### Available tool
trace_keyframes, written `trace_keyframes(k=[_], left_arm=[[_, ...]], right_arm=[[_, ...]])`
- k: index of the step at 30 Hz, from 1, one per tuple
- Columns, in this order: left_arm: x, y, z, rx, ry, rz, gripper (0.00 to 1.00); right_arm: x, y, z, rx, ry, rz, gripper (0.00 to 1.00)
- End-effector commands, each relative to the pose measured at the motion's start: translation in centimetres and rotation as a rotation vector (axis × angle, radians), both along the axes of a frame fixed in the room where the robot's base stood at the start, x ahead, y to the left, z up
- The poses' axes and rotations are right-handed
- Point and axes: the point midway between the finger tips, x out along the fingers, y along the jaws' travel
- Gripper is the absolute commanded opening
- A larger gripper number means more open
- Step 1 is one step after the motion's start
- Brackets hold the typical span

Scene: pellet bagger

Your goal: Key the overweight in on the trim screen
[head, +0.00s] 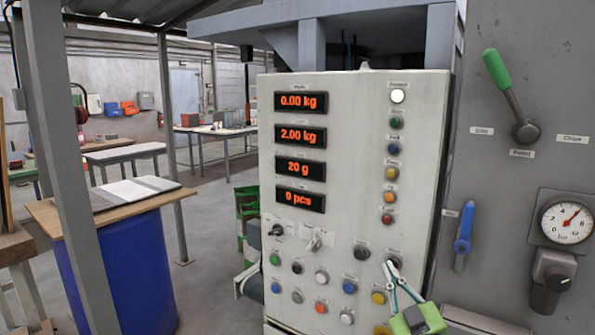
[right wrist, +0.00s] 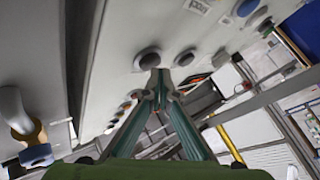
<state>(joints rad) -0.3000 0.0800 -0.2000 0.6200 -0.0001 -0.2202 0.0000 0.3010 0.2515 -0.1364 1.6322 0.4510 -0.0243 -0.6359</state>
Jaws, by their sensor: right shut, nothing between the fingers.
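The control panel (head: 345,120) stands in front of me. Its four orange displays read 0.00 kg (head: 301,101), 2.00 kg (head: 300,135), 20 g (head: 299,168) and 0 pcs (head: 299,198). The small labels are too blurred to read. My right gripper (head: 389,268) is shut and empty, its tips at a dark button (head: 394,258) on the panel's lower right. In the right wrist view, the closed fingertips (right wrist: 161,78) are just at a dark round button (right wrist: 148,59); I cannot tell whether they press it. My left gripper is out of view.
Several coloured buttons and two switches (head: 313,242) crowd the lower panel. Lamps (head: 398,96) line its right side. On the right are a green-handled lever (head: 497,70), a blue valve handle (head: 464,232) and a gauge (head: 567,222). A blue drum (head: 125,270) stands at left.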

Motion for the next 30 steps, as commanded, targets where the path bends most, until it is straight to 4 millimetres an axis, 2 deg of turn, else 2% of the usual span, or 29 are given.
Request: trace_keyframes(k=[30], left_arm=[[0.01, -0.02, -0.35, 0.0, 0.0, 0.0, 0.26]], right_arm=[[0.66, -0.4, 0.02, 0.0, 0.0, 0.0, 0.0]])
